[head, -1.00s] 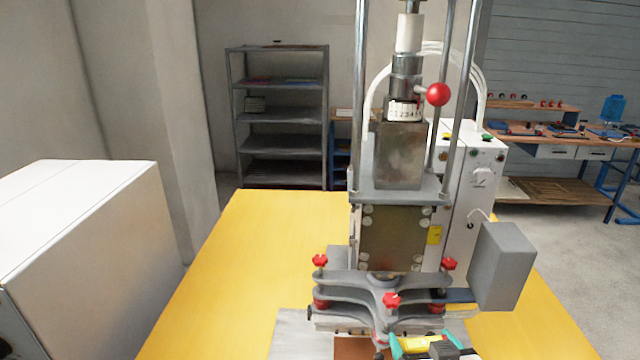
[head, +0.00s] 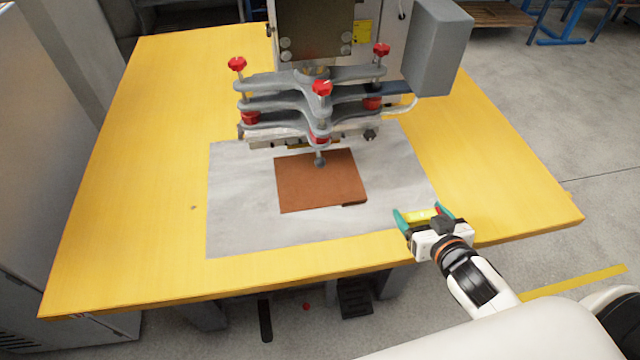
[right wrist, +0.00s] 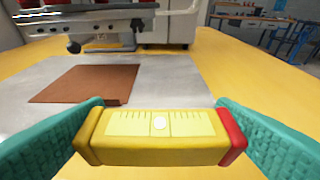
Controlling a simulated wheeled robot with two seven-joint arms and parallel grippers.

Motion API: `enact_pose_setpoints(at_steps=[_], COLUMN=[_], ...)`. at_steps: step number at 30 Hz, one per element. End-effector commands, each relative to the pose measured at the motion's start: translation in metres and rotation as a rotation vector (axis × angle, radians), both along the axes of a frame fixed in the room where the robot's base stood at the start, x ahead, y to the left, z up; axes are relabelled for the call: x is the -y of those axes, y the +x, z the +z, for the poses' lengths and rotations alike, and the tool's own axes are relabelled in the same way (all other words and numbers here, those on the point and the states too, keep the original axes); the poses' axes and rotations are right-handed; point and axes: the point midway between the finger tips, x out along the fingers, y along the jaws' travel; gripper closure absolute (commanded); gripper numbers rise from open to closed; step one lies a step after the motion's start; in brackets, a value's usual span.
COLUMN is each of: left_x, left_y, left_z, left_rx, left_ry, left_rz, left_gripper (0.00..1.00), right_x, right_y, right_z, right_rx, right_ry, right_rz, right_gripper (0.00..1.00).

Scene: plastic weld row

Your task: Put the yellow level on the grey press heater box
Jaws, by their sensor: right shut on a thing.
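My right gripper (head: 423,213) is shut on the yellow level (head: 421,214), near the table's front edge at the lower right of the head view. In the right wrist view, the level (right wrist: 158,150) lies crosswise between the green fingers, its red end at the right finger. The level looks roughly horizontal and held above the table. The grey heater box (head: 442,50) is on the right side of the press, farther back than the gripper and clear of it. Its top shows little at this angle. My left gripper is not in view.
The press's grey clamp arms with red knobs (head: 322,88) stand left of the box. A brown sheet (head: 320,183) lies on a grey mat (head: 240,215) on the yellow table (head: 130,200). The table's right side (head: 500,170) is clear.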

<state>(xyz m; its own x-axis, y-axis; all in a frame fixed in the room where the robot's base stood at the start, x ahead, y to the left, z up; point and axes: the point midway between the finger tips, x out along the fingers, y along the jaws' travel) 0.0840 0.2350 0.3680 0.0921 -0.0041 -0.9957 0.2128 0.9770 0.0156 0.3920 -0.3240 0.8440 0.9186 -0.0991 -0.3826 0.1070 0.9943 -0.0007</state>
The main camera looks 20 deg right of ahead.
Motion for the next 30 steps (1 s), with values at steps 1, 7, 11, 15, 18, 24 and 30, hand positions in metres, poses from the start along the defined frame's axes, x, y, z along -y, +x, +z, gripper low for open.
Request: enact_pose_setpoints(at_steps=[1, 7, 11, 15, 18, 24, 30], left_x=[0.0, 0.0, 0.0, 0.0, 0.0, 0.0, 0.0], left_y=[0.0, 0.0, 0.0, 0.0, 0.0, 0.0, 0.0], left_z=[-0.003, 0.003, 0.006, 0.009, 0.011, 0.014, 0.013], left_rx=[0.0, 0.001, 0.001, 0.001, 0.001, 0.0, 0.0], left_ry=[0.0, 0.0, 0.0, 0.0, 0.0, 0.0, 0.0], left_rz=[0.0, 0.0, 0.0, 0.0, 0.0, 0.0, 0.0], left_gripper=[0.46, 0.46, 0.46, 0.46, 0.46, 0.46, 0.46], right_x=[0.003, 0.01, 0.014, 0.018, 0.021, 0.026, 0.027], right_y=[-0.001, 0.034, 0.07, 0.107, 0.133, 0.178, 0.191], right_z=[-0.005, -0.002, -0.002, -0.002, -0.002, -0.003, -0.025], right_rx=[0.001, 0.008, 0.008, 0.007, 0.006, 0.003, -0.002], right_ry=[0.0, -0.001, -0.003, -0.001, -0.002, 0.0, 0.002], right_rz=[-0.001, -0.001, -0.001, -0.003, -0.003, -0.004, -0.003], right_gripper=[0.43, 0.43, 0.43, 0.43, 0.43, 0.43, 0.43])
